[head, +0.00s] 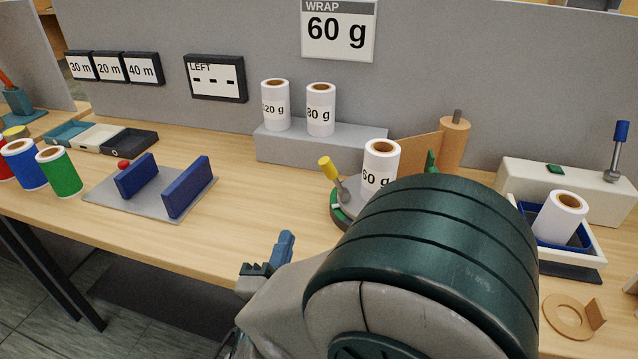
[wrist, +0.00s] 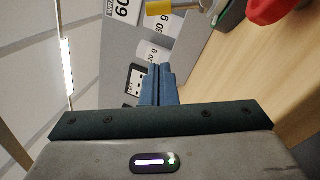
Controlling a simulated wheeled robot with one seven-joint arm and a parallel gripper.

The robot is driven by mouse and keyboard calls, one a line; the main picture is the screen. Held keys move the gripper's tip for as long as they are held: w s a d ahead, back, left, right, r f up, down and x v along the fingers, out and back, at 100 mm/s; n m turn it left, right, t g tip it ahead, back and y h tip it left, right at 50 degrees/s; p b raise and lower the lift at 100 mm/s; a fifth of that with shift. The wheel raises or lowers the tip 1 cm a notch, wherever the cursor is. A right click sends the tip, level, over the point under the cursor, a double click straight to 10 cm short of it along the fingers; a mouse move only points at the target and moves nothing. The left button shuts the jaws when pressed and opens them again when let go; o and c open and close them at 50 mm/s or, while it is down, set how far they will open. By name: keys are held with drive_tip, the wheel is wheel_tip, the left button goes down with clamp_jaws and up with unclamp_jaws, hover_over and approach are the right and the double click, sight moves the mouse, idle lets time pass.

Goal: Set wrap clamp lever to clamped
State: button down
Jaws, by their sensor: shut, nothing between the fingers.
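A lever with a yellow knob (head: 327,167) leans to the upper left on a round dark base with a green edge. A white roll marked 60 g (head: 380,165) stands on that base. My arm hides the base's right part. In the wrist view the yellow knob (wrist: 159,8) shows at the top edge, beyond my fingertips and apart from them. My gripper (wrist: 158,72) is shut and empty, its blue fingers together. In the head view my gripper (head: 284,243) is in front of the table edge, below and left of the lever. The WRAP 60 g sign (head: 339,30) hangs behind.
Two rolls (head: 298,107) stand on a grey block behind the lever. A plate with blue uprights (head: 150,195) lies left. At right, a blue-knobbed lever (head: 621,132) rises from a white box above a tray with a roll. Bare tabletop (head: 250,215) lies left of the round base.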

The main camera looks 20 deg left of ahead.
sight(336, 179)
drive_tip(key=shift+w, duration=0.15)
drive_tip(key=d+r+p+x, duration=0.1)
drive_tip(key=d+x, duration=0.1)
drive_tip(key=x, duration=1)
drive_tip(key=shift+w+d, duration=0.45)
drive_tip(key=shift+r, duration=0.1)
